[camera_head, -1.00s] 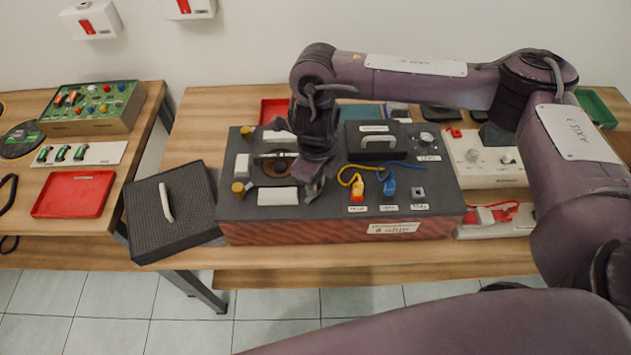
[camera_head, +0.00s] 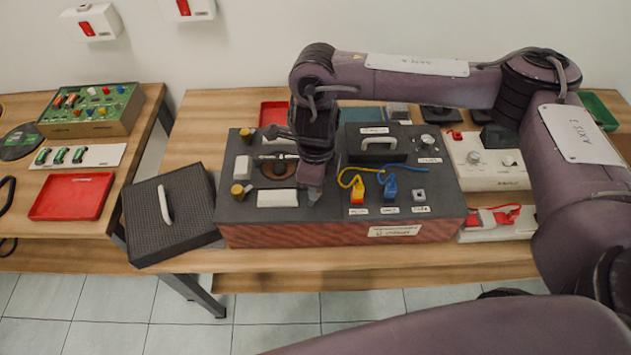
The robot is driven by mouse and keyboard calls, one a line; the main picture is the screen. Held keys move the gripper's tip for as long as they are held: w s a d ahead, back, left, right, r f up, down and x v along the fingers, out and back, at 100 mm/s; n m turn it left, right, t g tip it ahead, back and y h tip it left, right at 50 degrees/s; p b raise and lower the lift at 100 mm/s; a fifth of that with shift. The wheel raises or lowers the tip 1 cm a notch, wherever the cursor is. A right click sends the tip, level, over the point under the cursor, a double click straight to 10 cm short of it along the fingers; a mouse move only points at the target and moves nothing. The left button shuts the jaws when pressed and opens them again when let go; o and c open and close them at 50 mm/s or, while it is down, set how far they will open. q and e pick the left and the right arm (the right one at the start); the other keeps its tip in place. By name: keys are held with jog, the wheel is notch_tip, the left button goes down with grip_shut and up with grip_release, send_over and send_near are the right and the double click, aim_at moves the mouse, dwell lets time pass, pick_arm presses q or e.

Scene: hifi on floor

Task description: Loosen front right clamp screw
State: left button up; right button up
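The dark hi-fi-like unit (camera_head: 330,228) with a wood-grained front stands on the middle table. Brass clamp screws show on the left of its top, one at the back (camera_head: 247,134) and one at the front (camera_head: 238,190). A round dark opening (camera_head: 278,168) lies between white blocks. My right gripper (camera_head: 313,190) points down at the right side of this clamp area. The front right clamp screw is not visible; the gripper and wrist cover that spot. I cannot tell whether the fingers are open or shut, or touch anything. My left gripper is out of view.
White devices (camera_head: 490,165) stand at the right. A red tray (camera_head: 72,196) lies on the left table.

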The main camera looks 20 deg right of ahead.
jog(key=o, duration=1)
jog(key=shift+r, duration=0.15)
jog(key=shift+r, duration=3.8)
